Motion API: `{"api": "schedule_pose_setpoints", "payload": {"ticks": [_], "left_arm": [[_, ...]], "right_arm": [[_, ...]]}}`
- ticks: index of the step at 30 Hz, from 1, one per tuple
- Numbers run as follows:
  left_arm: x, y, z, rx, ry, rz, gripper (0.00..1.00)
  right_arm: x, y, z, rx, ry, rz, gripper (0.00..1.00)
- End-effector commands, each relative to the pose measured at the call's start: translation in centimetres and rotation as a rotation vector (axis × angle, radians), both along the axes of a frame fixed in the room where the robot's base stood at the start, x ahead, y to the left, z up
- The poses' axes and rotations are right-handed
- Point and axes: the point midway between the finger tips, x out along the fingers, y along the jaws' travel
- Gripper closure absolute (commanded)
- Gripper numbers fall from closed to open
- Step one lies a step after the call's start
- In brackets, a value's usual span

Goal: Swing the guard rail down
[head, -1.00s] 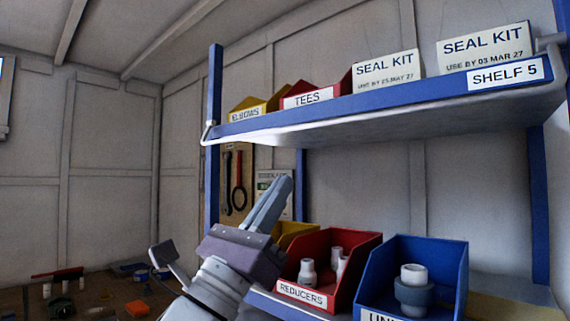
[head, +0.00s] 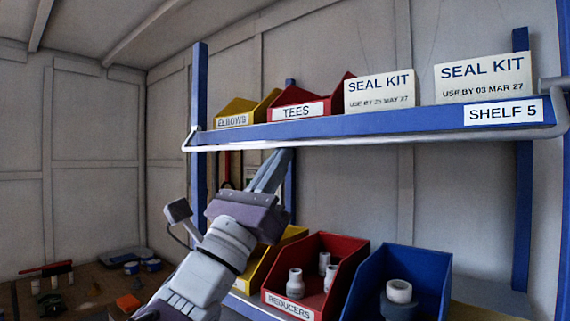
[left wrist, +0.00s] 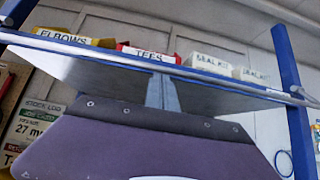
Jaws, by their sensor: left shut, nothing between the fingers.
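The guard rail (head: 350,142) is a thin pale bar running along the front of the upper shelf (head: 430,118), level with its lower edge, with bent ends at both sides. It also crosses the left wrist view (left wrist: 230,80) along the shelf front. My left gripper (head: 280,157) is shut and empty, pointing up, with its tips just below the rail in the head view. In the left wrist view its fingertips (left wrist: 162,82) overlap the shelf's underside, close below the rail. I cannot tell whether they touch. My right gripper is not in view.
The upper shelf holds bins marked ELBOWS (head: 236,112) and TEES (head: 300,108) and two SEAL KIT boxes (head: 380,93). Below stand a red REDUCERS bin (head: 290,300) and a blue bin (head: 425,265). A blue post (head: 199,100) rises left of my gripper.

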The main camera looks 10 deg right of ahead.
Motion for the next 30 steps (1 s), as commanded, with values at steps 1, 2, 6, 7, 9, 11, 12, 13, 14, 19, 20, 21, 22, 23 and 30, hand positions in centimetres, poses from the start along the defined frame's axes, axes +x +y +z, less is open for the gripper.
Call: {"api": "schedule_pose_setpoints", "payload": {"ticks": [1,2,6,7,9,11,12,13,14,19,20,21,22,23,30], "left_arm": [[0.0,0.0,0.0,0.000,0.000,0.000,1.00],[0.0,0.0,0.0,0.000,0.000,0.000,1.00],[0.0,0.0,0.0,0.000,0.000,0.000,1.00],[0.0,0.0,0.0,0.000,0.000,0.000,1.00],[0.0,0.0,0.0,0.000,0.000,0.000,1.00],[0.0,0.0,0.0,0.000,0.000,0.000,1.00],[0.0,0.0,0.0,0.001,0.001,0.000,1.00],[0.0,0.0,0.1,0.001,0.001,0.000,1.00],[0.0,0.1,0.1,0.002,0.001,0.000,1.00],[0.0,0.1,0.1,0.006,0.004,0.001,1.00],[0.0,0.1,0.1,0.007,0.004,0.001,1.00],[0.0,0.1,0.2,0.008,0.006,0.001,1.00],[0.1,0.1,0.2,0.010,0.006,0.000,1.00],[0.1,0.1,0.2,0.011,0.007,0.000,1.00],[0.3,0.1,0.5,0.030,0.023,0.001,1.00]], "right_arm": [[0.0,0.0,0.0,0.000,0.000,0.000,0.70],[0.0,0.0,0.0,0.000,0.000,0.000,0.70],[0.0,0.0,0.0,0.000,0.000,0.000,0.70],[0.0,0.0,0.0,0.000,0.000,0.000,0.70],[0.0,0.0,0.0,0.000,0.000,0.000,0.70],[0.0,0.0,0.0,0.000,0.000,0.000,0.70],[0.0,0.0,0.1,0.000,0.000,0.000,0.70],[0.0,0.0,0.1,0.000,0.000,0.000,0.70],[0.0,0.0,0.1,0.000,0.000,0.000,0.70],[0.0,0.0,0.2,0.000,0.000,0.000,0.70],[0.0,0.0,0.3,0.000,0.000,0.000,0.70],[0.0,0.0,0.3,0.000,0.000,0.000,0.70],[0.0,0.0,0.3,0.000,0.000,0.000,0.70],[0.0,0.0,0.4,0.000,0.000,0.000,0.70],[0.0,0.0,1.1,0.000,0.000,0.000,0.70]]}}
